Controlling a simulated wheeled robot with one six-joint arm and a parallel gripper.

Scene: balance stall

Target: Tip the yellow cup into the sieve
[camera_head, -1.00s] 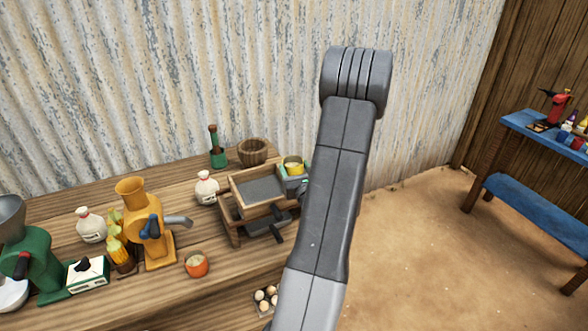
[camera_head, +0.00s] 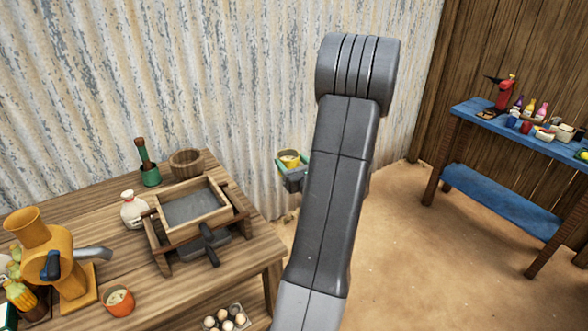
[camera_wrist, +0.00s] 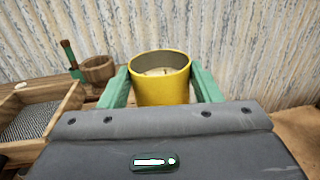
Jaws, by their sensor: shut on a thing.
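The yellow cup (camera_head: 289,157) is upright between the green fingers of my gripper (camera_head: 291,170), which is shut on it. In the wrist view the cup (camera_wrist: 161,88) shows its open rim and some pale contents inside. The sieve (camera_head: 190,207), a wooden frame with a grey mesh, rests on a wooden stand on the table. In the wrist view the sieve (camera_wrist: 36,118) is at the lower left, apart from the cup. In the head view the cup is up and right of the sieve, past the table's right edge. My arm hides part of the gripper.
A yellow grinder (camera_head: 50,255) and an orange cup (camera_head: 119,301) are at left. A blue bench (camera_head: 510,130) stands far right; bare floor lies between.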

